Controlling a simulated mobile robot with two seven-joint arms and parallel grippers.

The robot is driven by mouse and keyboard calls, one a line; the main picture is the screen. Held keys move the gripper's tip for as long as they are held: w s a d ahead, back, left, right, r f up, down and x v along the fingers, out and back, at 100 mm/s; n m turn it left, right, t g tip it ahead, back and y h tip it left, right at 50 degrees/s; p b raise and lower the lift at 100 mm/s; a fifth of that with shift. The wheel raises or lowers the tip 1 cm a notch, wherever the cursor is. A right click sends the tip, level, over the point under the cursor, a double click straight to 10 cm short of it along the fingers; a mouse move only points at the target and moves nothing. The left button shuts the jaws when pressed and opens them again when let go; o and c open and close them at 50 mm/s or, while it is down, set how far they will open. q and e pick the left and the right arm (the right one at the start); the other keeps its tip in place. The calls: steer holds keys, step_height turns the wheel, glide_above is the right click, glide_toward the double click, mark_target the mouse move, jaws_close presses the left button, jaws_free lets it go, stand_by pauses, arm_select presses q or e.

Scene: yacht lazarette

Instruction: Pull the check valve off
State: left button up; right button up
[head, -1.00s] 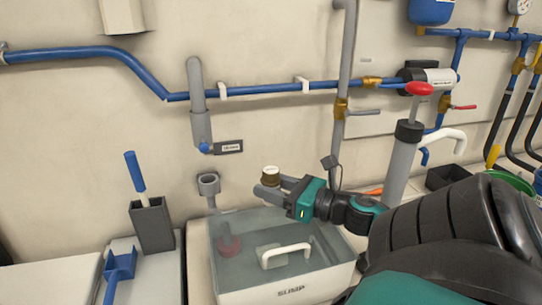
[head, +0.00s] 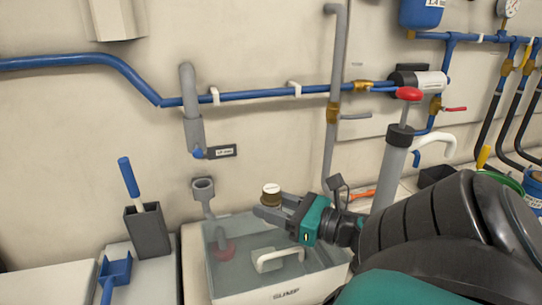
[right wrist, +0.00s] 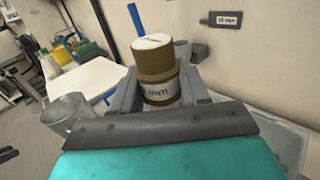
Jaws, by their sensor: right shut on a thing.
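The check valve is a short brass-brown cylinder (head: 271,196) with a pale top. My right gripper (head: 272,209) is shut around its lower part and holds it upright, above the clear sump box (head: 225,268). In the right wrist view the valve (right wrist: 154,62) stands between the fingers, with a white printed band at finger height. It is apart from the grey pipes on the wall: the downward pipe (head: 193,128) above and the open-mouthed grey stub (head: 203,187) below, both to its left. My left gripper is not in view.
The sump box has a white handle (head: 281,259) and a red part inside. A grey hand pump (head: 392,165) with a red knob stands at the right. A grey holder (head: 148,230) with a blue-handled tool and a blue scoop (head: 115,272) are at the left.

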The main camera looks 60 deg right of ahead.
steer(key=shift+s+a, duration=0.85)
steer(key=shift+s, duration=0.15)
